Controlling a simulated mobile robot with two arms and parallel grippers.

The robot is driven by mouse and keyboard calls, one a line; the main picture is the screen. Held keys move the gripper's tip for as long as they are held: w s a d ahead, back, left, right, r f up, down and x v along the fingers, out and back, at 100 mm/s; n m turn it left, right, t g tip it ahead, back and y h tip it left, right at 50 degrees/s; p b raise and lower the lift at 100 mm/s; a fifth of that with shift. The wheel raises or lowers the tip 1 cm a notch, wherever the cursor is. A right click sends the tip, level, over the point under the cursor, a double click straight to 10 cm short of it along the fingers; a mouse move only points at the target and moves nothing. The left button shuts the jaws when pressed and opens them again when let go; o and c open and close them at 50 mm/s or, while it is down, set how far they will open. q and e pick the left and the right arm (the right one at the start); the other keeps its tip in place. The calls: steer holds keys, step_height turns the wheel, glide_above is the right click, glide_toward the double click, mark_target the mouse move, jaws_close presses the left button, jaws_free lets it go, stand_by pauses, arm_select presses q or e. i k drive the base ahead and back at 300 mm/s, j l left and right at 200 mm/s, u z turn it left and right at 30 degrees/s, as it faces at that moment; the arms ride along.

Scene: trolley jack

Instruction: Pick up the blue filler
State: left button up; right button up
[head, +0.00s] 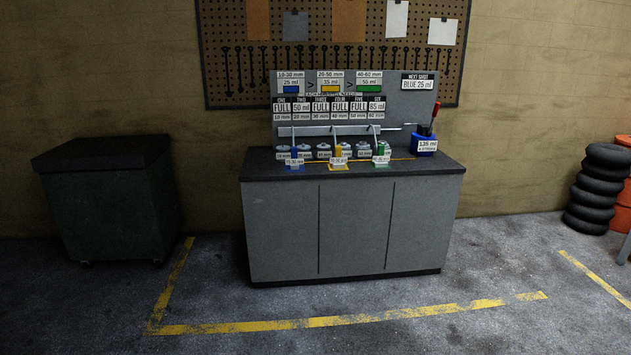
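The blue filler (294,157) stands upright at the left on the front part of the workbench top, small and far off in the head view. A white label covers its lower part. A yellow filler (338,153) and a green filler (381,152) stand to its right in a row. A sign on the back panel reads "NEXT SHOT BLUE 25 ml" (418,82). Neither of my grippers is in view.
The grey workbench (352,228) stands against the wall. Several small round caps sit behind the fillers. A blue container (424,143) with tools stands at the right end. A dark bin (108,200) is left, stacked tyres (597,190) right. The floor in front is clear.

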mark_target(294, 163)
steer(key=i+u, duration=0.1)
steer(key=i, duration=0.75)
steer(key=i+l+u, duration=0.15)
steer(key=i, duration=0.7)
steer(key=i+j, duration=0.1)
steer(key=i, duration=0.35)
steer(key=i+j, duration=0.1)
steer(key=i, duration=0.35)
steer(key=i+j, duration=0.15)
steer(key=i, duration=0.3)
